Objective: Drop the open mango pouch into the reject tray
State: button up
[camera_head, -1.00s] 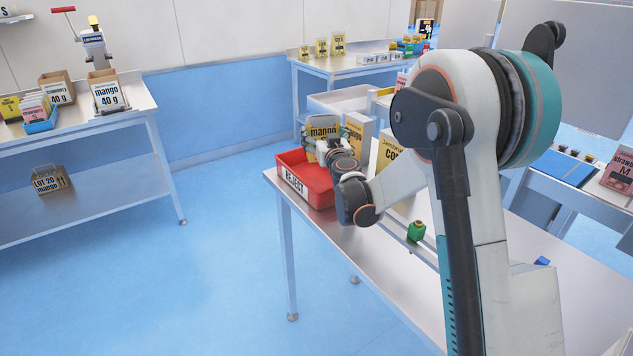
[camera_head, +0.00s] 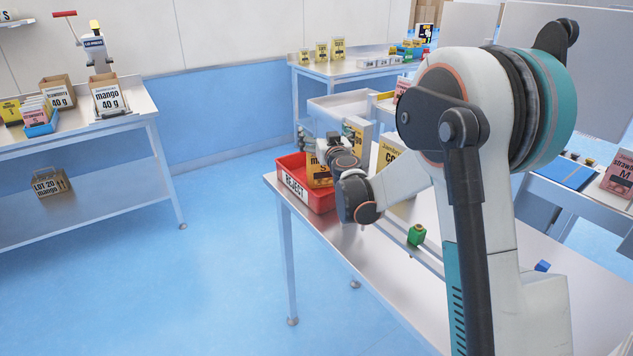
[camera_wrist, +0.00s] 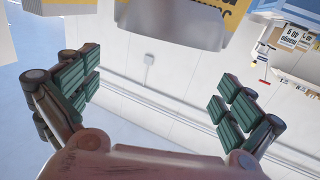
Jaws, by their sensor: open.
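The yellow mango pouch (camera_head: 318,172) stands in the red reject tray (camera_head: 321,200), with its upper part above the rim. My wrist and arm hide part of it. My gripper (camera_head: 331,143) is just above the pouch. In the wrist view, my gripper (camera_wrist: 158,82) has its green-padded fingers wide apart with nothing between them. A yellow and grey printed surface (camera_wrist: 190,22), probably the pouch, shows at the top edge of that view, clear of the fingers. The tray's inner floor is hidden.
Cartons stand behind my wrist on the same table. A green block (camera_head: 416,235) and a small blue item (camera_head: 542,265) lie nearer. The left bench (camera_head: 140,118) holds a mango 40 g box (camera_head: 107,96). The blue floor between the benches is clear.

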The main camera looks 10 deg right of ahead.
notch_tip(320, 180, up, 8)
dwell(0.4)
jog(key=shift+r, duration=0.1)
jog(key=s+a+r+n+g+y, duration=0.15)
jog(key=s+a, duration=0.25)
jog(key=s, duration=0.8)
jog(key=s+a+r+n+g+y, duration=0.1)
jog(key=s+a+n+g+y, duration=0.15)
jog(key=s, duration=0.85)
jog(key=s+d+f+m+g+h, duration=0.1)
jog(key=s+d+f+g, duration=0.1)
jog(key=s+f, duration=0.3)
jog(key=s+d+f+m+g+h, duration=0.1)
jog(key=s+f, duration=0.4)
jog(key=s, duration=0.8)
jog(key=s+d+f+m+g+h, duration=0.2)
jog(key=s+d+f+g, duration=0.1)
jog(key=s, duration=0.7)
notch_tip(320, 180, down, 3)
jog(key=shift+d+r+g, duration=0.2)
jog(key=shift+d+g, duration=0.05)
jog(key=shift+g, duration=0.25)
jog(key=shift+s, duration=0.1)
